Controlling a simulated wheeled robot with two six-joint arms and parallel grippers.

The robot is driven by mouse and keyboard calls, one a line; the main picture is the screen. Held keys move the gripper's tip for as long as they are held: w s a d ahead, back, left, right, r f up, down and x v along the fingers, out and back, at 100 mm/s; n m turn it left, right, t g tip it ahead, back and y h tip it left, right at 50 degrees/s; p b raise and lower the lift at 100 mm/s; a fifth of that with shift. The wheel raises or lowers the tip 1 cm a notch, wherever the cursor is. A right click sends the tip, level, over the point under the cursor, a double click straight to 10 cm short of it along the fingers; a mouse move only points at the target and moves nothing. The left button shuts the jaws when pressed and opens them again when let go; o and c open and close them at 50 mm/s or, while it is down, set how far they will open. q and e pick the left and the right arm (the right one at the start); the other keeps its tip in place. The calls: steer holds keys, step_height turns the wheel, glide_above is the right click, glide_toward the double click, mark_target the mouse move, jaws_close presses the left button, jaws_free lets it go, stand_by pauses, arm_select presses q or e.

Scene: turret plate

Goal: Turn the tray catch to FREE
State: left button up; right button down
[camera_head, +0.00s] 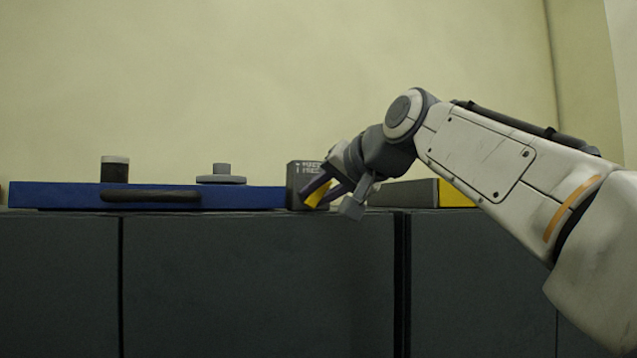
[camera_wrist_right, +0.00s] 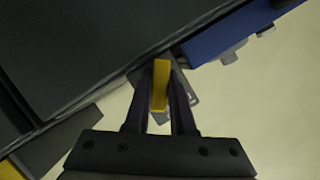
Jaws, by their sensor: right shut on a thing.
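The tray catch is a dark grey box (camera_head: 305,172) with white lettering, including the word FREE, at the right end of the blue tray (camera_head: 60,196). Its yellow lever (camera_head: 317,194) slants in front of the box in the head view. My right gripper (camera_head: 335,196) is at the box, shut on the yellow lever. In the right wrist view the lever (camera_wrist_right: 160,84) stands between the two fingers of the gripper (camera_wrist_right: 160,95). The gripper hides part of the box and its lettering. My left gripper is in neither view.
The blue tray has a dark front handle (camera_head: 150,196) and carries a dark cylinder with a pale top (camera_head: 115,170) and a grey stepped disc (camera_head: 221,176). A grey and yellow block (camera_head: 425,193) lies right of the catch. All stand on a dark cabinet (camera_head: 255,285).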

steer(key=n+h+p, duration=0.1)
steer(key=n, duration=0.1)
steer(key=shift+r+n+h, duration=0.1)
steer(key=shift+n+h, duration=0.2)
steer(key=shift+n+t+h+p, duration=0.45)
steer(key=shift+n+h, duration=0.45)
steer(key=shift+n, duration=0.3)
steer(key=c, duration=1)
jaws_free()
steer(key=shift+c, duration=0.2)
